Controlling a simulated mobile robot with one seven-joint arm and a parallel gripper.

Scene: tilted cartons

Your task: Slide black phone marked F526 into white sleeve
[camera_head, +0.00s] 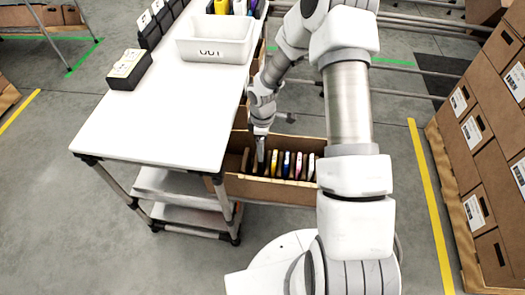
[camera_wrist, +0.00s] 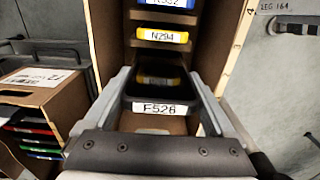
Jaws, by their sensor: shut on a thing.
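The black phone marked F526 (camera_wrist: 157,108) shows its white label in the wrist view, between the two grey fingers of my gripper (camera_wrist: 160,94). My gripper is shut on it. In the head view my gripper (camera_head: 261,158) points down at the left end of an open brown carton (camera_head: 270,190). Most of the phone's body is hidden, and I cannot tell how far it stands out of the carton. I cannot make out a white sleeve with certainty in either view.
Yellow item N294 (camera_wrist: 162,36) and a blue item (camera_wrist: 165,3) stand in slots beyond the phone. A white tray marked OUT (camera_head: 215,40) and a black box (camera_head: 130,70) sit on the white table (camera_head: 165,125). Its front is clear. Stacked cartons (camera_head: 490,130) stand right.

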